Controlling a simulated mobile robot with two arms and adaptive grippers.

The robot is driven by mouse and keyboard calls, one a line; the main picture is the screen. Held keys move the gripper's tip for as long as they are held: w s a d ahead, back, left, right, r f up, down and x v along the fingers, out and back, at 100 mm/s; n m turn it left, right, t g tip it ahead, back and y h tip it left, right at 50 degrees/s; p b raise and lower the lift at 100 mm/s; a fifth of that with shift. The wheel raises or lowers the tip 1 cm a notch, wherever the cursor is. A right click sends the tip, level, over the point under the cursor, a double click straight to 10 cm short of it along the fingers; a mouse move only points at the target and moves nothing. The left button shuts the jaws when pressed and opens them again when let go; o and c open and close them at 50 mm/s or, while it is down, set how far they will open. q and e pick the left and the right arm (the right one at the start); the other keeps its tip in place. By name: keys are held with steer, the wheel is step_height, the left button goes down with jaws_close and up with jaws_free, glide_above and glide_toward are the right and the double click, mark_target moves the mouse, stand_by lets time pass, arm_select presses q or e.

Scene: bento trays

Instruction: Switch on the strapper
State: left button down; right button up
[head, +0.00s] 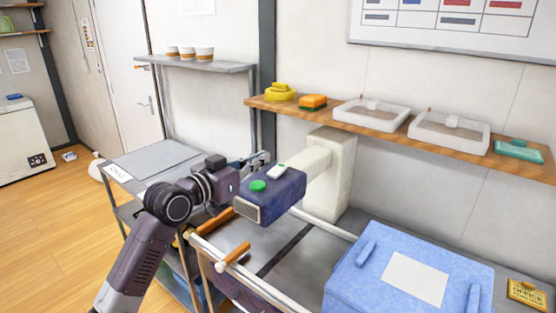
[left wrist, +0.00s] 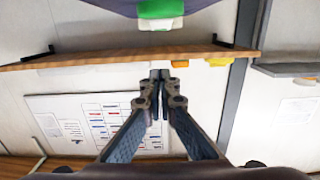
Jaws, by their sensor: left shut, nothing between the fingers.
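The strapper has a dark purple head (head: 270,196) on a cream arm and column (head: 332,170). My left gripper (head: 262,156) is shut and empty, just behind the strapper head. In the left wrist view its fingertips (left wrist: 160,76) are together, pointing toward the purple strapper head (left wrist: 205,8) at the top edge. A green-and-white part (left wrist: 161,12) shows there, apart from the fingertips. My right gripper is not in view.
A blue box (head: 345,290) stands on the bench at the right. A wooden wall shelf (head: 390,129) with trays (head: 450,133) runs behind the strapper. A grey shelf with cups (head: 205,54) is at the back left.

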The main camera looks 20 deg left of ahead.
arm_select(q)
steer(key=p, duration=0.2)
glide_above(279, 169)
steer(key=s, duration=0.1)
steer(key=shift+s+a, duration=0.15)
steer(key=shift+a, duration=0.05)
steer(key=f, duration=0.1)
steer(key=w+f+p, duration=0.1)
steer(key=f, duration=0.1)
steer(key=shift+d+f, duration=0.1)
steer(key=shift+d, duration=0.1)
steer(key=shift+w+f+p, duration=0.1)
steer(key=shift+f+p, duration=0.2)
steer(key=shift+f, duration=0.25)
